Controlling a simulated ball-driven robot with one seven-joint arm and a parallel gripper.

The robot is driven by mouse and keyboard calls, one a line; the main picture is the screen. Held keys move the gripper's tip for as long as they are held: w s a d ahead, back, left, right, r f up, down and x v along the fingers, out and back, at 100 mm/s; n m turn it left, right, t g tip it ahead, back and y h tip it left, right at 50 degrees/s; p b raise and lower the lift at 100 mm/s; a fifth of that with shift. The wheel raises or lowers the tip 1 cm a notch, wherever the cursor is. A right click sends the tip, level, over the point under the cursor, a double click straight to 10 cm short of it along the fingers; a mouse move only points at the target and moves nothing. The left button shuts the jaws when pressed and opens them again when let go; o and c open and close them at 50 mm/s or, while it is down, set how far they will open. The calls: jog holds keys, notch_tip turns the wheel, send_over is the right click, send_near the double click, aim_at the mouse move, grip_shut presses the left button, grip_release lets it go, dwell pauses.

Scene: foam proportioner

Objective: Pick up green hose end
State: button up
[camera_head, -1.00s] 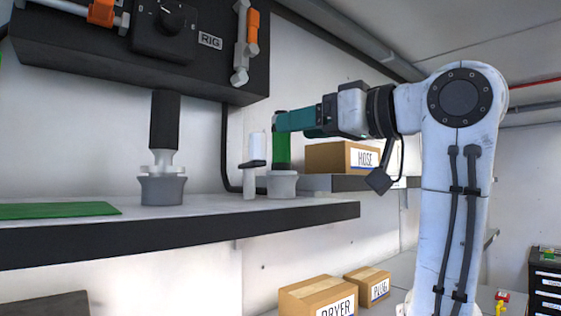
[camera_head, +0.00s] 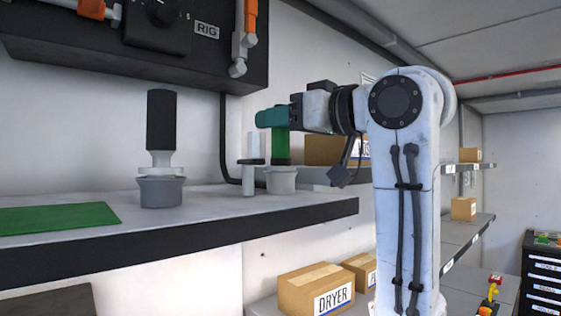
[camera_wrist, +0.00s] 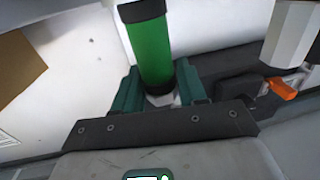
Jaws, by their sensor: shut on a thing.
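The green hose end (camera_head: 282,149) is a green cylinder standing upright at a grey round holder (camera_head: 281,181) on the shelf. In the wrist view the green hose end (camera_wrist: 153,55) has black end bands and a pale grey part at its far end. My gripper (camera_head: 272,118) has teal fingers and is shut on the hose end at its upper part. The wrist view shows my gripper's fingers (camera_wrist: 158,88) on both sides of the cylinder. I cannot tell whether its lower end is clear of the holder.
A black-handled piece (camera_head: 160,125) stands in another grey holder (camera_head: 160,191). A white and grey post (camera_head: 250,172) is close left of the hose end. A green mat (camera_head: 58,218) lies on the shelf (camera_head: 200,232). The RIG panel (camera_head: 140,50) hangs above; boxes (camera_head: 316,290) sit below.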

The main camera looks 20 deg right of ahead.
grip_shut()
jog(key=shift+r, duration=0.15)
